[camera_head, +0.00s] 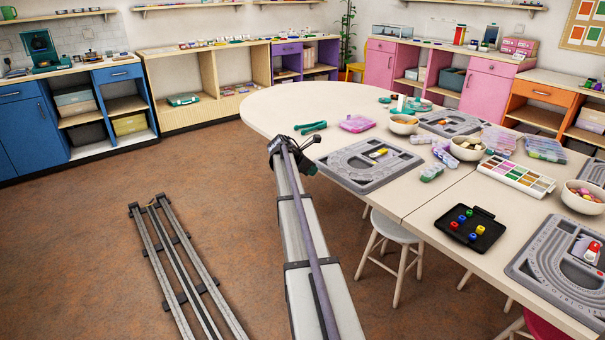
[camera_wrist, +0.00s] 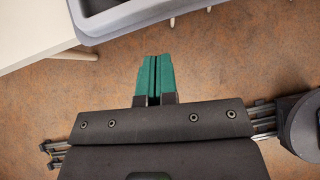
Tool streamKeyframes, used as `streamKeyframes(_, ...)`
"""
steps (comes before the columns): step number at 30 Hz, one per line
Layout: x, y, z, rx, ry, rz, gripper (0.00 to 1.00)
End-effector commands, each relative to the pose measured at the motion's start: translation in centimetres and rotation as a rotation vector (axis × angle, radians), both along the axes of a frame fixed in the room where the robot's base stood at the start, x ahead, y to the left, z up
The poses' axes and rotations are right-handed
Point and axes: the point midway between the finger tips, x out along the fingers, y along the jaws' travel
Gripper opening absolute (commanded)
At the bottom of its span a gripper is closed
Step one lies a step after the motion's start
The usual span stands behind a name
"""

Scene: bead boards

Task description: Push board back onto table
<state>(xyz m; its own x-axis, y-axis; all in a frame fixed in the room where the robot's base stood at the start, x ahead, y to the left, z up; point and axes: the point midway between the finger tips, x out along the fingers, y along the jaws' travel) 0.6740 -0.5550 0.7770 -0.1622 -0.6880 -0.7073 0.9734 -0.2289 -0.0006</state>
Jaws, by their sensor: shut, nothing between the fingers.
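A grey bead board (camera_head: 345,172) with moulded grooves lies at the near left edge of the table (camera_head: 290,105), and its near side juts out past the edge. A few yellow pieces lie in its middle. The board also shows at the top of the wrist view (camera_wrist: 103,28), reaching out over the floor. My gripper (camera_head: 312,169) is beside the board's left end, off the table edge. In the wrist view its green fingers (camera_wrist: 155,60) are shut, empty and over the floor, apart from the board in the picture.
On the table, a bowl (camera_head: 403,125), pink case (camera_head: 357,124), green tool (camera_head: 311,127) and small boxes (camera_head: 432,173) lie around the board. A black tray (camera_head: 470,229) is nearer. A stool (camera_head: 393,228) stands below.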

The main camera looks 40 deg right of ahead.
Motion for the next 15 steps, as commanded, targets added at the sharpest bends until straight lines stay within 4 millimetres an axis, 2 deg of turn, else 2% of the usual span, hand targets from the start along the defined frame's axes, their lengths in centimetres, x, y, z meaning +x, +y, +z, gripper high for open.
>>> streamKeyframes(1, -0.1, -0.9, -1.6, 0.0, 0.0, -0.001, 0.0)
streamKeyframes(2, -0.3, -1.3, -1.9, 0.0, -0.001, -0.002, 0.0)
streamKeyframes(3, -0.4, -2.1, -1.0, 0.0, -0.001, -0.002, 0.0)
streamKeyframes(7, -0.9, -3.9, -0.8, 0.0, 0.0, -0.001, 0.0)
streamKeyframes(15, -1.1, -4.8, -0.8, 0.0, -0.001, 0.001, 0.0)
